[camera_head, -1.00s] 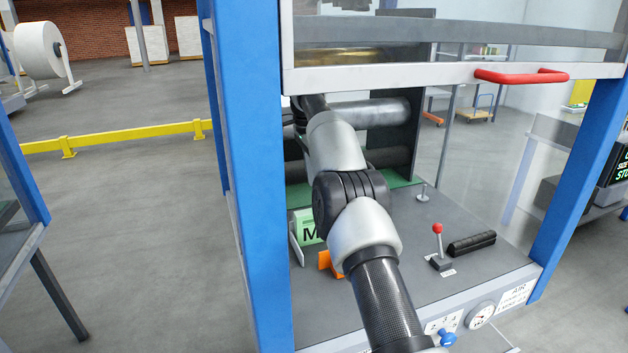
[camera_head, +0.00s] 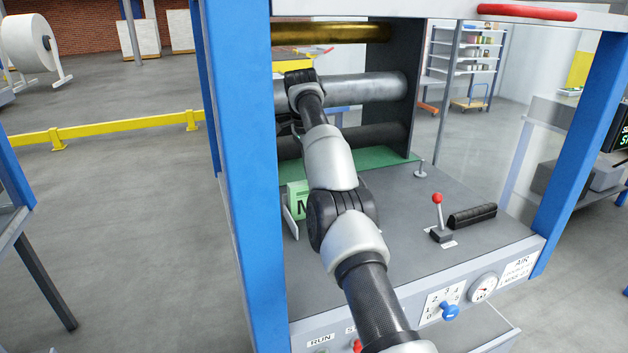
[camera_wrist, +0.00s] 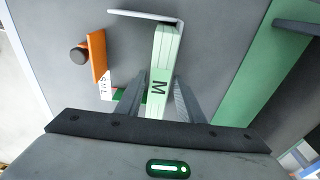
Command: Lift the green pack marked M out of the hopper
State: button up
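The green pack marked M (camera_wrist: 164,62) is a pale green, narrow block standing in the hopper, with its M face towards the wrist camera. My gripper (camera_wrist: 161,80) is over it, with one grey finger on each side and narrow gaps showing beside the pack. In the head view the pack (camera_head: 297,203) is partly covered by my arm, and my fingers are hidden there. A thin white hopper plate (camera_wrist: 146,15) stands at the pack's far end in the wrist view. I cannot see the pack's lower part.
An orange block (camera_wrist: 98,56) with a dark knob stands left of the pack in the wrist view. Dark rollers (camera_head: 370,138) lie behind the hopper. A red-knobbed lever (camera_head: 437,215) and black grip (camera_head: 472,215) are at right. A blue post (camera_head: 245,180) stands close left.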

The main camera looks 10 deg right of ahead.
grip_shut()
jog(key=shift+r+p, duration=3.9)
jog(key=shift+r, duration=0.4)
jog(key=shift+s+d, duration=0.1)
